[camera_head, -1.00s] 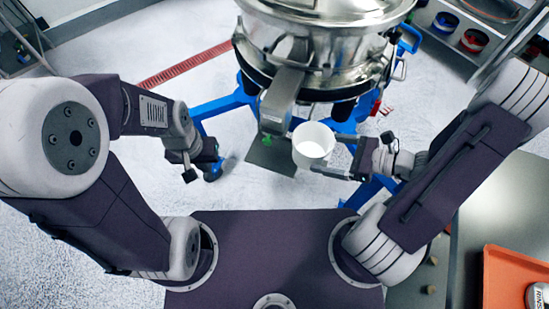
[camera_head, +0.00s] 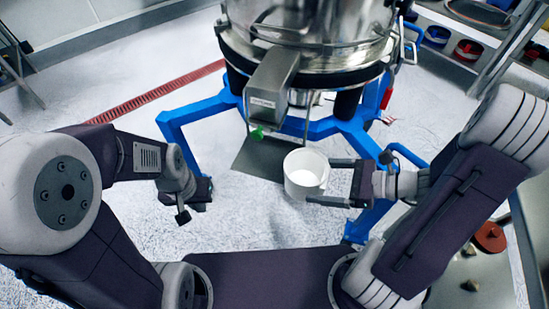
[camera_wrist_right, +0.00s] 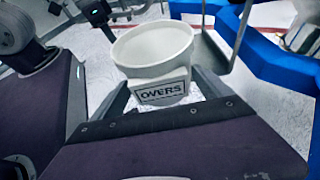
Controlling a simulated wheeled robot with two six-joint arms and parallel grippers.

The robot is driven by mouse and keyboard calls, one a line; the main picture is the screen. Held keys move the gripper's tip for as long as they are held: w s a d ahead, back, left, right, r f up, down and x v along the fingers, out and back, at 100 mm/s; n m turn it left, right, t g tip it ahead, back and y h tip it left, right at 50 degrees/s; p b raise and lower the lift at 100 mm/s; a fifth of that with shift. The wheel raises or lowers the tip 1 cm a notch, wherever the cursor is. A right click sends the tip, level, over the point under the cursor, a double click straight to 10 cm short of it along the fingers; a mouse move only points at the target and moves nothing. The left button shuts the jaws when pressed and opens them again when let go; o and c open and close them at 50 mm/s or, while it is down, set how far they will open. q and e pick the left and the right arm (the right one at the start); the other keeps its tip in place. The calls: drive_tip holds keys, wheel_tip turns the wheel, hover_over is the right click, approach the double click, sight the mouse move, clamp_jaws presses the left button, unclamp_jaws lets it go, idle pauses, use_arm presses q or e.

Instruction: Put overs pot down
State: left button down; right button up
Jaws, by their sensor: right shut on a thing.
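The overs pot (camera_head: 305,172) is a white, upright, open-topped pot. In the right wrist view its front carries an "OVERS" label (camera_wrist_right: 162,92). My right gripper (camera_head: 322,182) is shut on the pot, one finger on each side. The pot is in front of the sifter, at the right end of a dark flat plate (camera_head: 258,168) below the spout (camera_head: 271,85). I cannot tell whether the pot touches the plate. My left gripper (camera_head: 194,196) hangs empty to the left of the plate, and its jaw opening is unclear.
The steel sifter (camera_head: 310,45) stands on a blue frame (camera_head: 200,108) whose legs flank the plate. A green knob (camera_head: 257,133) sits under the spout. A bench (camera_head: 475,275) with a red round item (camera_head: 489,237) is at lower right.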

drive_tip(key=w+a+b, duration=0.1)
drive_tip(key=w+a, duration=0.2)
drive_tip(key=w, duration=0.1)
drive_tip(key=w+a+b, duration=0.1)
drive_tip(key=w+a, duration=0.2)
drive_tip(key=w, duration=0.1)
drive_tip(key=w+a+b, duration=0.1)
drive_tip(key=w+a, duration=0.2)
drive_tip(key=w, duration=0.1)
drive_tip(key=shift+w, duration=0.2)
wheel_tip(320, 180, down, 4)
drive_tip(key=b, duration=0.2)
drive_tip(key=shift+b, duration=0.3)
drive_tip(key=shift+r, duration=0.2)
drive_tip(key=shift+f, duration=0.15)
drive_tip(key=o, duration=1.3)
drive_tip(key=shift+c, duration=0.2)
